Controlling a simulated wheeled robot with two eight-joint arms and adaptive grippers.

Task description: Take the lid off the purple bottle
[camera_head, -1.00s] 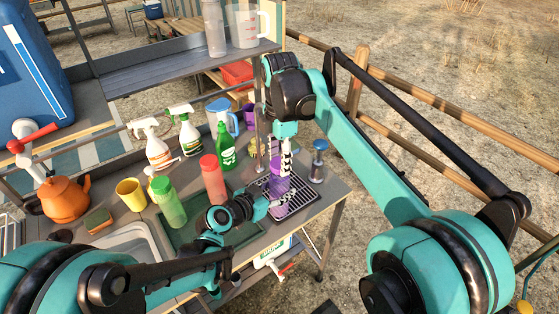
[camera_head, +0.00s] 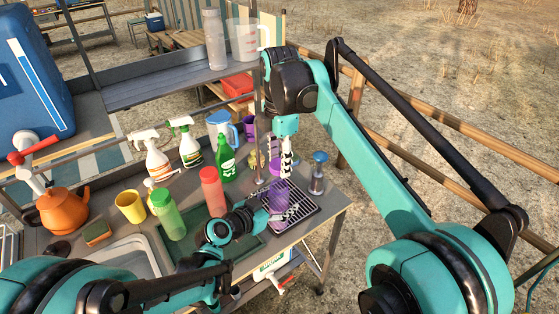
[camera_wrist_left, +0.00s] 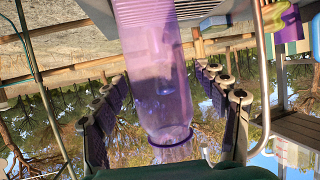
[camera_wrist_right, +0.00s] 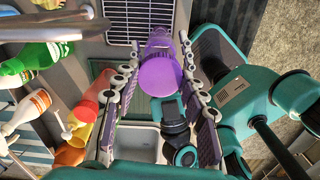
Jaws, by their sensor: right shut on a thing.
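The translucent purple bottle (camera_head: 278,200) stands upright at the black drying rack (camera_head: 301,210) in the head view. It fills the middle of the left wrist view (camera_wrist_left: 155,75), its narrow neck bare. My left gripper (camera_head: 272,213) is around the bottle, its fingers (camera_wrist_left: 168,110) spread with gaps on both sides. My right gripper (camera_head: 281,163) points down from above, shut on the purple lid (camera_head: 274,167). The lid shows as a round disc between its fingers in the right wrist view (camera_wrist_right: 158,76), overlapping the bottle (camera_wrist_right: 158,42). The lid appears apart from and above the bottle.
A blue-topped dispenser (camera_head: 318,172) stands right of the rack, close to my right gripper. Red (camera_head: 212,190) and light green (camera_head: 168,213) bottles stand left. A green bottle (camera_head: 225,158), blue jug (camera_head: 222,125) and spray bottles (camera_head: 157,160) stand behind. The sink (camera_head: 128,258) is at left front.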

